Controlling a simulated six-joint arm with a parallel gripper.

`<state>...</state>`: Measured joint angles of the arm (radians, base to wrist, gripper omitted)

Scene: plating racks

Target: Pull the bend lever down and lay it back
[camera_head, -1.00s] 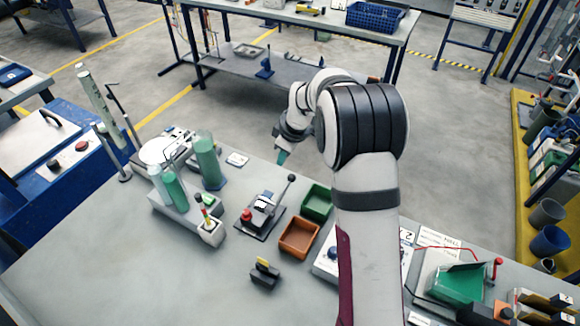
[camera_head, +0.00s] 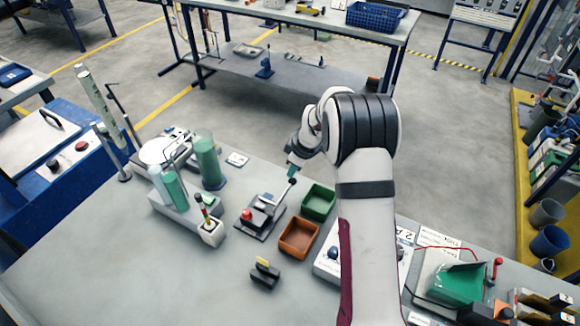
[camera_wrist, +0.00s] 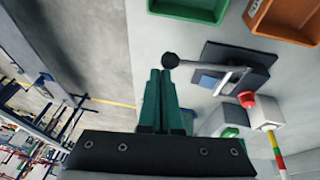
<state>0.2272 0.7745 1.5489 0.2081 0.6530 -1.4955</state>
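The bend lever (camera_head: 284,193) is a thin grey rod with a black knob, standing tilted up from a small fixture with a dark base plate (camera_head: 247,228) and a red knob. In the wrist view the lever (camera_wrist: 208,65) runs left from the dark base (camera_wrist: 258,84) to its black knob (camera_wrist: 170,60). My gripper (camera_head: 291,173) is just above the lever's knob in the head view. In the wrist view my gripper's green fingers (camera_wrist: 160,74) lie together, with nothing seen between them. Their tips appear close to the knob; contact cannot be told.
A green bin (camera_head: 318,202) and an orange bin (camera_head: 299,237) stand right of the fixture. A grey holder (camera_head: 212,232) with a coloured-banded stick and green cylinders (camera_head: 208,160) stand to its left. A black block with a yellow top (camera_head: 264,272) lies in front. The front left table is clear.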

